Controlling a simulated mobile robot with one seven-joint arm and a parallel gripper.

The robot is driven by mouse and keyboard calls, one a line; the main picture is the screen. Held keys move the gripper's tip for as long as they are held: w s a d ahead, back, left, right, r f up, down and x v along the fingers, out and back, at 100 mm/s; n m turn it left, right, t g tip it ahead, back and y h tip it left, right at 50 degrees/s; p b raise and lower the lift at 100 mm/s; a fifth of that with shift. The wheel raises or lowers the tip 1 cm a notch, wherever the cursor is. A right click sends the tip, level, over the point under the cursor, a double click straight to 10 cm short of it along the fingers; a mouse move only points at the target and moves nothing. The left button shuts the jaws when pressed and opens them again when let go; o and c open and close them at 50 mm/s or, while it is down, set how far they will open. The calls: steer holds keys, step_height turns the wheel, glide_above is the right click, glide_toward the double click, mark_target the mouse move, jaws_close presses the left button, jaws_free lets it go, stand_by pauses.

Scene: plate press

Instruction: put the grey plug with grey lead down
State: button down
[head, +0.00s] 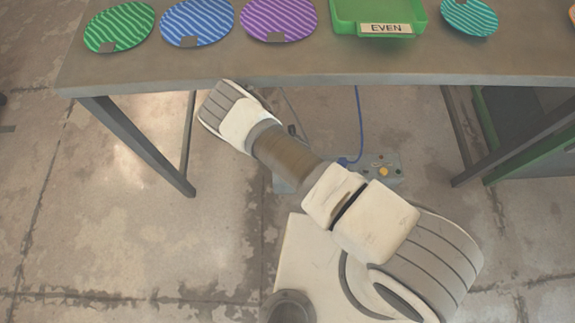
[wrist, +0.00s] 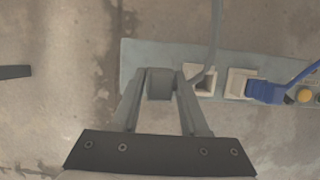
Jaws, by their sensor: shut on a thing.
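In the wrist view, my gripper (wrist: 160,74) is shut on the grey plug (wrist: 160,86), which sits between its two fingers. The grey lead (wrist: 216,40) runs down from the top edge and curves toward the plug, passing by a cream socket (wrist: 200,78). The plug is in front of the left part of a grey-blue socket box; I cannot tell whether it touches it. In the head view my arm hides the gripper and plug.
The socket box (wrist: 140,58) lies on the floor, with a second cream socket (wrist: 240,82), a blue plug (wrist: 266,92) and a yellow button (wrist: 304,95). The table (head: 230,72) above bears striped discs and a green tray (head: 420,22). Bare floor (head: 130,220) lies left.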

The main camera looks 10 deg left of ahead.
steer(key=f+b, duration=0.1)
steer(key=a+f+b, duration=0.1)
steer(key=f, duration=0.1)
steer(key=a+f+b, duration=0.1)
steer(key=f+b, duration=0.1)
steer(key=shift+w+a+f, duration=0.1)
steer(key=shift+a+f, duration=0.05)
steer(key=shift+f, duration=0.1)
steer(key=shift+r, duration=0.1)
steer(key=shift+c, duration=2.1)
jaws_free()
